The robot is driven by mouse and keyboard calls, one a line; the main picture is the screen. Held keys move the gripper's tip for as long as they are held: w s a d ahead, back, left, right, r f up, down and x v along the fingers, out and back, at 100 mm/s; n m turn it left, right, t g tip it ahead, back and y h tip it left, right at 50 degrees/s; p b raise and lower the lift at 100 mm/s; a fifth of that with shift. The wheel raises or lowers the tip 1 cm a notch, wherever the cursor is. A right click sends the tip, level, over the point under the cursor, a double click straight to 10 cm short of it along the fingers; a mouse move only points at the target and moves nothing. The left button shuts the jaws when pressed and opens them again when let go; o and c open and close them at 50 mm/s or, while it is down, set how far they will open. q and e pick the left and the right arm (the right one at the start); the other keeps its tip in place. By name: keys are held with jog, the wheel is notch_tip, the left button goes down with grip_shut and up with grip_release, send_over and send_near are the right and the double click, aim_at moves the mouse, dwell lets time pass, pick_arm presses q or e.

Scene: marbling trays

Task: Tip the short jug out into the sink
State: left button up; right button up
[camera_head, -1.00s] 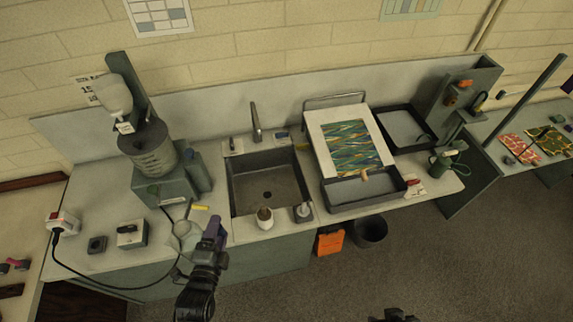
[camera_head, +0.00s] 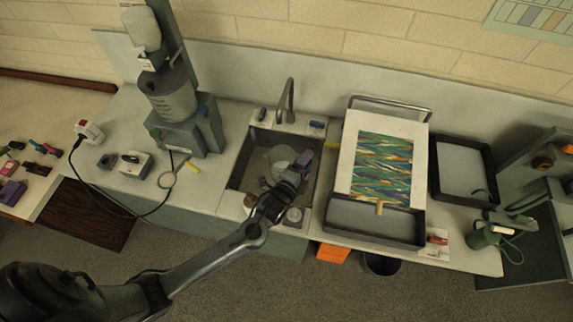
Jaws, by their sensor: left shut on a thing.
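The short jug (camera_head: 273,163) is a pale, see-through vessel. It shows over the basin of the dark grey sink (camera_head: 238,172). My left gripper (camera_head: 292,172) is over the right part of the basin and is shut on the jug. The gripper hides the jug's right side. The jug looks tilted, but I cannot tell how far, or whether liquid is leaving it. My right gripper is out of view.
The faucet (camera_head: 288,100) stands behind the sink. A small brown pot (camera_head: 250,201) stands at the sink's front edge. A tray (camera_head: 372,223) with a marbled sheet (camera_head: 382,168) behind it is at the right. A grey mixer-like machine (camera_head: 170,95) stands at the left.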

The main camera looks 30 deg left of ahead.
pick_arm(q)
jog(key=w+a+f+b, duration=0.1)
jog(key=w+f+b, duration=0.1)
jog(key=f+b, duration=0.2)
jog(key=w+a+f+y+b, duration=0.1)
jog(key=f+b, duration=0.3)
jog(key=f, duration=0.5)
jog(key=shift+x, duration=0.9)
jog(key=shift+a+r+b, duration=0.1)
jog(key=shift+r+b, duration=0.1)
jog(key=shift+b, duration=0.2)
jog(key=s+a+r+n+t+y+b, duration=0.1)
jog(key=r+n+t+b, duration=0.4)
jog(key=n+b, duration=0.6)
notch_tip(320, 180, up, 2)
jog(key=shift+s+a+r+y+b, duration=0.2)
jog(key=shift+s+a+y+b, duration=0.35)
jog(key=shift+a+b, duration=0.65)
dwell(0.5)
dwell(0.3)
dwell(0.8)
